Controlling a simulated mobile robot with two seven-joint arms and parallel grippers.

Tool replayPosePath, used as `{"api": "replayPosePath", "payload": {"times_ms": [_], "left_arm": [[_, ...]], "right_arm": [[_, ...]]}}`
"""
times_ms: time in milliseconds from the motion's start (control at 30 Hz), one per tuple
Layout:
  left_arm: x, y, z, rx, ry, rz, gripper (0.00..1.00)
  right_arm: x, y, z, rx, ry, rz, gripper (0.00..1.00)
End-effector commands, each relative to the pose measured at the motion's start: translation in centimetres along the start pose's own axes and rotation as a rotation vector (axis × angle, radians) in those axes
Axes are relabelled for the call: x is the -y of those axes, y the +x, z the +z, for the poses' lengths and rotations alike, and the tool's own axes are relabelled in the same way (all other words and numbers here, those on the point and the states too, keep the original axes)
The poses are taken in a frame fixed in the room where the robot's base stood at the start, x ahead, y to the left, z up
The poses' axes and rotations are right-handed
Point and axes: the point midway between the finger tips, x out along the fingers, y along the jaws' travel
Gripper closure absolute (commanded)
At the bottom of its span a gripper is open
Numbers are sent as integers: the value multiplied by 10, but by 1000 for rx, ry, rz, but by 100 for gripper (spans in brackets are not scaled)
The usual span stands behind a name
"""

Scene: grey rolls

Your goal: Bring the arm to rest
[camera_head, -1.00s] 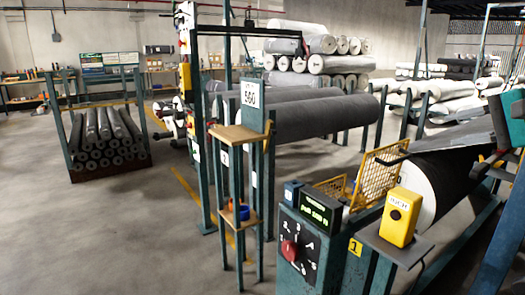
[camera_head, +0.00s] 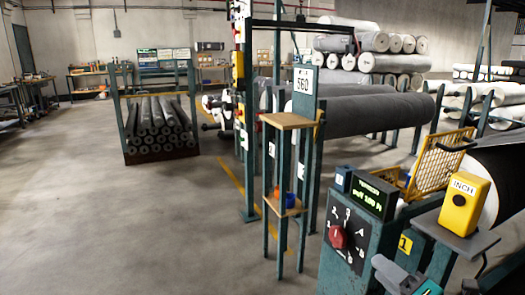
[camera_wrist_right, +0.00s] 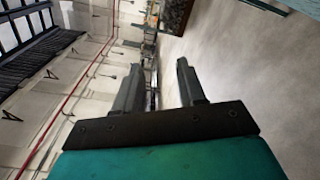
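My right arm's grey and teal end (camera_head: 405,277) shows at the bottom right edge of the head view, in front of the control stand. In the right wrist view my right gripper (camera_wrist_right: 158,68) has its two dark fingers spread apart with nothing between them. The fingers point out over open floor and are clear of any object. My left gripper is not in view.
A control stand (camera_head: 360,240) with a red knob and a yellow INCH box (camera_head: 465,205) stand close at right. A narrow shelf post (camera_head: 290,120) stands mid-view. A rack of grey rolls (camera_head: 158,125) is farther back. Floor at left is clear.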

Motion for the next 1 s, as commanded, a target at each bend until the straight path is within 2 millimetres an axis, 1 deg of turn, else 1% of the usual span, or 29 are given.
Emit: {"api": "replayPosePath", "payload": {"times_ms": [33, 67, 100, 167, 200, 233, 300, 400, 467, 500, 567, 600, 633, 800, 900, 967, 1000], "left_arm": [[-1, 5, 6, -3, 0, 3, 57], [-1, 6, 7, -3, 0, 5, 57], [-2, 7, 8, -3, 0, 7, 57], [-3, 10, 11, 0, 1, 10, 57], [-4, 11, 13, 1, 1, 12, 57], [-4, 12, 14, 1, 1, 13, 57], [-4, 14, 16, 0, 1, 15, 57], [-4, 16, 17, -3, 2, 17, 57], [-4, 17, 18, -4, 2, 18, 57], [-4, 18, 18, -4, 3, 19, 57], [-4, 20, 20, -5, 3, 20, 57], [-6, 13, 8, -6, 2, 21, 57], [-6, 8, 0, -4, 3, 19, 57], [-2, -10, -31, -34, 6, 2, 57], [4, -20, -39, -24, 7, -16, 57], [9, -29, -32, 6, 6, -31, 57], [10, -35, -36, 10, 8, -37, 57]], "right_arm": [[21, -6, -32, 29, 239, -44, 60], [30, -10, -46, 49, 377, -74, 60], [41, -16, -65, 77, 555, -112, 60], [56, -26, -93, 123, 813, -173, 60], [64, -32, -111, 154, 971, -210, 60], [70, -37, -124, 178, 1083, -238, 60], [80, -49, -151, 234, 1318, -298, 60], [89, -64, -185, 313, 1613, -375, 60], [92, -72, -204, 363, 1773, -418, 60], [94, -78, -217, 397, 1877, -447, 60], [95, -87, -235, 449, 2026, -487, 60], [85, -89, -232, 465, 2058, -495, 60], [78, -90, -226, 465, 2043, -491, 60], [60, -94, -210, 481, 2025, -481, 60], [46, -98, -200, 493, 2017, -477, 60], [36, -101, -193, 501, 2011, -473, 60], [30, -103, -188, 507, 2007, -470, 60]]}}
